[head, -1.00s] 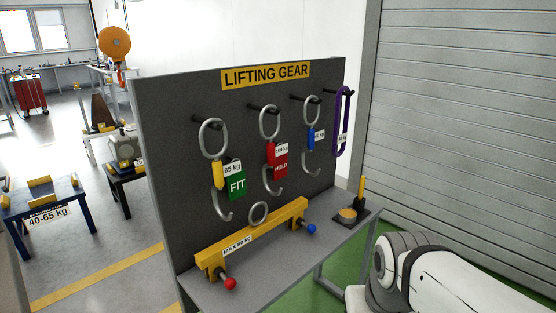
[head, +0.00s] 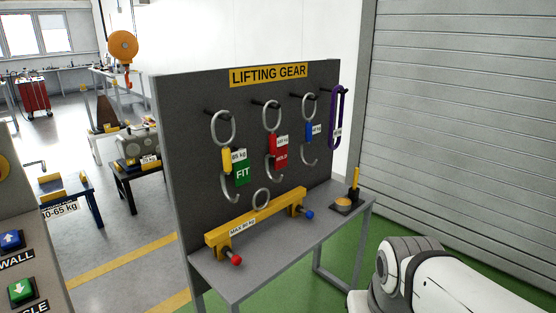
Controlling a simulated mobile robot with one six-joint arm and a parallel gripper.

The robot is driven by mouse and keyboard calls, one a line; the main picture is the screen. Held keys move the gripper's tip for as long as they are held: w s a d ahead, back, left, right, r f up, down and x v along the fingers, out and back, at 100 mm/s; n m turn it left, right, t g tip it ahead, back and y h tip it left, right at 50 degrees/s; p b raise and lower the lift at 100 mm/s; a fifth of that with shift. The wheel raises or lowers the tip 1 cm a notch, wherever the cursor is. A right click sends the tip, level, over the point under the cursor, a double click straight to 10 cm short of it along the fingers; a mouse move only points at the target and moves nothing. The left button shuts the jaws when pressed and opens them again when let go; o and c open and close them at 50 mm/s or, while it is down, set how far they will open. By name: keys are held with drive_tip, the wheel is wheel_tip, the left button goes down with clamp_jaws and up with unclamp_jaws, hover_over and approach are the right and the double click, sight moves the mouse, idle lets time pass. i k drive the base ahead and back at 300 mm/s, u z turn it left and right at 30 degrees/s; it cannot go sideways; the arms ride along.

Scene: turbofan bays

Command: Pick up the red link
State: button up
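The red link (head: 271,144) hangs from a peg on the dark lifting gear board (head: 195,120). It has a steel ring on top, a red body and an open hook below. A red HOLD tag (head: 281,158) hangs over part of it. A yellow link (head: 227,159) with a green FIT tag hangs to its left, and a blue link (head: 308,131) to its right. My gripper is out of view; only part of my white arm shows at the lower right, apart from the board.
A yellow lifting beam (head: 262,216) with red and blue knobs is on the grey bench (head: 270,262) below the links. A purple sling (head: 337,115) hangs at the board's right end. A button panel (head: 25,220) stands at the left. Green floor is open right of the bench.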

sight(275, 141)
drive_tip(key=u, duration=0.6)
drive_tip(key=i, duration=1)
drive_tip(key=z, duration=0.3)
